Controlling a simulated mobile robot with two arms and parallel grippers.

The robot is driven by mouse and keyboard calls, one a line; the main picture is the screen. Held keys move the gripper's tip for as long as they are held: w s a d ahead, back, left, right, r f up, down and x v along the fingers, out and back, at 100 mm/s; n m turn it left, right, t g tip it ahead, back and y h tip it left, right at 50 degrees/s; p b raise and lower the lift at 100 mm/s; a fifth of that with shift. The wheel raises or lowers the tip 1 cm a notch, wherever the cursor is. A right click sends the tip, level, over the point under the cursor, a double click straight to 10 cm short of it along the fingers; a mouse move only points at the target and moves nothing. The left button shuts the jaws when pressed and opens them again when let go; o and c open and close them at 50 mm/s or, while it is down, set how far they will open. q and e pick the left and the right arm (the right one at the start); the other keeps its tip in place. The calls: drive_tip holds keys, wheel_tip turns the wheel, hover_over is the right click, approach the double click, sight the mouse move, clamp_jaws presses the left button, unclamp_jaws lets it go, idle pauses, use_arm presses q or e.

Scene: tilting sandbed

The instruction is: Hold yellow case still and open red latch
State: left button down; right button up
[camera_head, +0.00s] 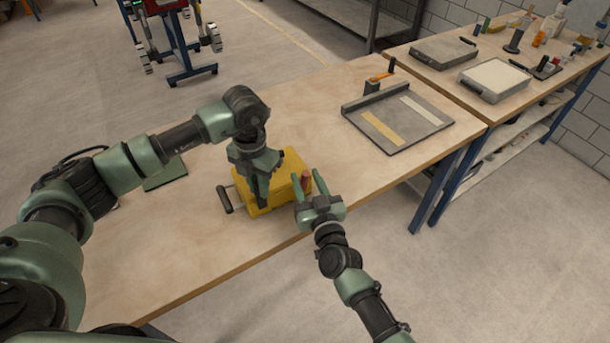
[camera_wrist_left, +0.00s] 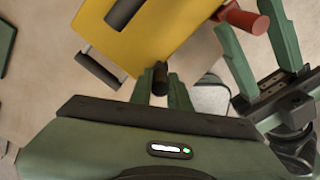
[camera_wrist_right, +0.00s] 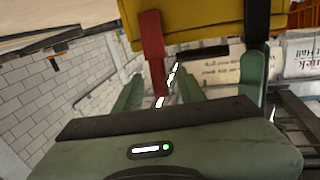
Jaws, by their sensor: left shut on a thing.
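The yellow case (camera_head: 289,166) stands on the near wooden table, and part of it shows at the top of the left wrist view (camera_wrist_left: 165,40). Its red latch (camera_head: 306,179) sticks out on the right side, hanging downward in the right wrist view (camera_wrist_right: 153,55). My left gripper (camera_head: 263,200) is at the near side of the case, shut on a dark piece (camera_wrist_left: 160,78) there; the case hides part of that piece. My right gripper (camera_head: 307,182) is open, with its fingers either side of the latch. I cannot tell whether they touch it.
A dark handle bar (camera_head: 224,199) juts from the case's left. A green plate (camera_head: 166,174) lies to the left. A grey tray (camera_head: 398,118) is further back on the table (camera_head: 220,265). The front edge is close to my right gripper.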

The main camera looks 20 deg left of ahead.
drive_tip(key=shift+w+a, duration=0.4)
drive_tip(key=shift+w, duration=0.2)
drive_tip(key=shift+c, duration=0.3)
clamp_jaws()
idle(0.9)
